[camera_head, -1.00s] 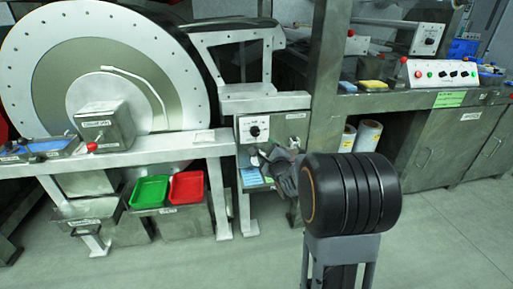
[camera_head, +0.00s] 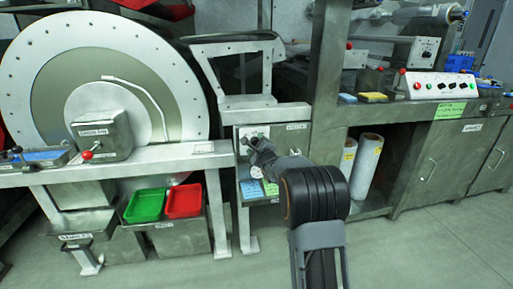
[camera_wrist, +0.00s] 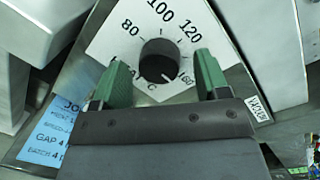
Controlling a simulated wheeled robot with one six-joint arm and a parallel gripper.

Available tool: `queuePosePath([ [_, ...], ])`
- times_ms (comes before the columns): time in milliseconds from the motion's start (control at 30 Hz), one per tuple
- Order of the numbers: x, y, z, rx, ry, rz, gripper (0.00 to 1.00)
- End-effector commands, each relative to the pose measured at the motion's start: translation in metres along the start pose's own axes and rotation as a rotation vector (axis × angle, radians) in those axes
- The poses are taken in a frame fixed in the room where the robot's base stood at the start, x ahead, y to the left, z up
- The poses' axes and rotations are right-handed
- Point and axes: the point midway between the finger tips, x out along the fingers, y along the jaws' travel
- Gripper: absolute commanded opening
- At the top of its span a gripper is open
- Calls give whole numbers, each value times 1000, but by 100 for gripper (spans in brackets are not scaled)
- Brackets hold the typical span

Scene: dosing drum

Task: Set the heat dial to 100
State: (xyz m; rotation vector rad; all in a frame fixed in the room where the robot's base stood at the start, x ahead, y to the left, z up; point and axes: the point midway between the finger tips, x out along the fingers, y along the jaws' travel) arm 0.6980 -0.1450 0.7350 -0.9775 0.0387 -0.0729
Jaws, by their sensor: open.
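The heat dial (camera_wrist: 160,60) is a round black knob on a white plate with printed numbers. In the wrist view 80, 100 and 120 read along its upper side, and a number like 160 is at its lower right. A small white mark on the knob points to the lower right, towards that number. My gripper (camera_wrist: 163,72) is open, its green fingers on the left and right of the knob with gaps visible. The left finger covers part of the scale. In the head view my gripper (camera_head: 259,147) is in front of the dial plate (camera_head: 247,132) and hides the knob.
A blue note card (camera_wrist: 42,138) is below the dial on the left. A white frame beam (camera_head: 266,114) runs above the dial box. Green (camera_head: 146,205) and red (camera_head: 184,201) trays sit lower left. White rolls (camera_head: 367,165) stand at the right. Floor in front is clear.

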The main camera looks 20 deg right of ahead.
Motion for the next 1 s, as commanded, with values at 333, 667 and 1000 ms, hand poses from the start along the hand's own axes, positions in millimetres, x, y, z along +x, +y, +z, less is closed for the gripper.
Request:
queuePosePath([
  [333,6,0,0,0,0,0,68],
  [667,6,0,0,0,0,0,45],
  [1000,6,0,0,-1,0,0,19],
])
